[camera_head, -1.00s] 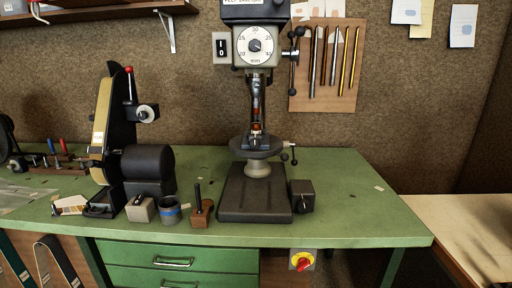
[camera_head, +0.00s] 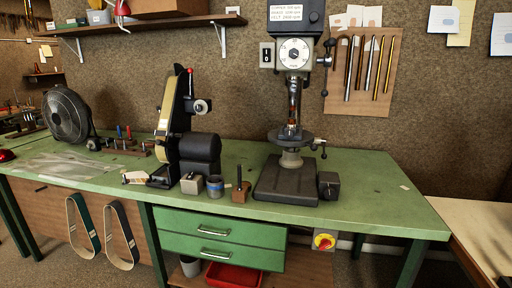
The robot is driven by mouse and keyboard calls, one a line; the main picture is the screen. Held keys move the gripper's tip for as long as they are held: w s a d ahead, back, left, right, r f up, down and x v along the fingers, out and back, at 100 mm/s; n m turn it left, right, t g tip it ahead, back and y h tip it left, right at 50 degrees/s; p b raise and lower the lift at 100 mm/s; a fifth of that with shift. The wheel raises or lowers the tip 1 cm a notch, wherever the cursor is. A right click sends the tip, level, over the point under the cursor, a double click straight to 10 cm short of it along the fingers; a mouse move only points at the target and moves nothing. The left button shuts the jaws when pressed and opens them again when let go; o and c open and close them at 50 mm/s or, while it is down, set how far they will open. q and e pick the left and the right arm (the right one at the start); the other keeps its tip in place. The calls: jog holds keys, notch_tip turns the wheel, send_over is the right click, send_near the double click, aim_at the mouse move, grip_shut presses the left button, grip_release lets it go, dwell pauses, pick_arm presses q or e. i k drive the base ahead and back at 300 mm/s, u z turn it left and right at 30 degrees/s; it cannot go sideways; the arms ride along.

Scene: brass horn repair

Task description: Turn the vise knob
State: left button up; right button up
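I cannot make out a vise or its knob for certain in the head view. A drill press (camera_head: 293,120) stands on the green workbench (camera_head: 370,190). Its round work table (camera_head: 290,138) has a small dark-knobbed handle (camera_head: 319,146) at its right side. A small black box with a knob on its front (camera_head: 328,185) sits right of the press base. Neither of my grippers is in view.
A belt grinder (camera_head: 180,125) and a fan (camera_head: 68,115) stand on the bench to the left. Small blocks and a cup (camera_head: 215,187) lie near the front edge. A red-yellow switch (camera_head: 324,242) hangs below. The bench's right end is mostly clear.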

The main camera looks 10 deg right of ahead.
aim_at(289, 133)
jog(key=u, duration=0.3)
jog(key=k, duration=0.75)
jog(key=u, duration=1.05)
jog(key=i, duration=1.45)
jog(key=z, duration=1)
jog(key=i, duration=0.5)
jog(key=z, duration=0.55)
